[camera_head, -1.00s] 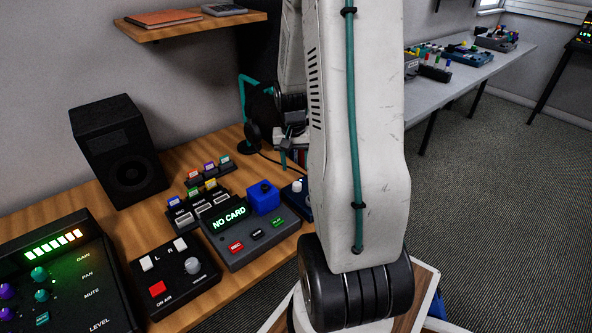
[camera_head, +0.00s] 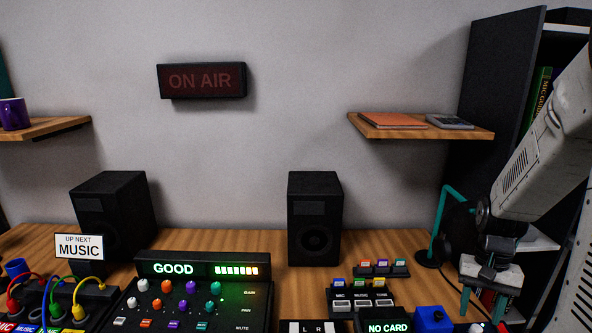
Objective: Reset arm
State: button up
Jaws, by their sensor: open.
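My arm comes in from the right edge. My gripper (camera_head: 482,302) hangs at the lower right, pointing down, with its two teal-tipped fingers apart and nothing seen between them. It is over the right end of the wooden desk (camera_head: 405,248), just right of a blue block (camera_head: 432,319) on the "NO CARD" device (camera_head: 388,327). I cannot tell how high it is above the desk. The lower part of my arm is cut off by the frame.
A teal headphone stand (camera_head: 439,225) is close left of my gripper. A dark shelf unit (camera_head: 490,110) stands behind my arm. Two speakers (camera_head: 315,220), a mixer (camera_head: 200,305) and plugged cables (camera_head: 60,290) fill the desk. A wall shelf (camera_head: 420,131) juts out above.

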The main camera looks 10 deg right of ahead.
jog(key=s+a+r+n+t, duration=0.1)
jog(key=s+a+r+n, duration=0.2)
jog(key=a+r, duration=0.2)
jog(key=s+a+r+n+t, duration=0.1)
jog(key=s+a+r+n, duration=0.1)
jog(key=a+r, duration=0.4)
jog(key=s+a+r+n+t+h, duration=0.1)
jog(key=s+a+r+n, duration=0.2)
jog(key=a+r, duration=0.3)
jog(key=s+a, duration=0.1)
jog(key=a, duration=0.4)
jog(key=shift+a+n, duration=0.3)
jog(key=shift+a, duration=0.05)
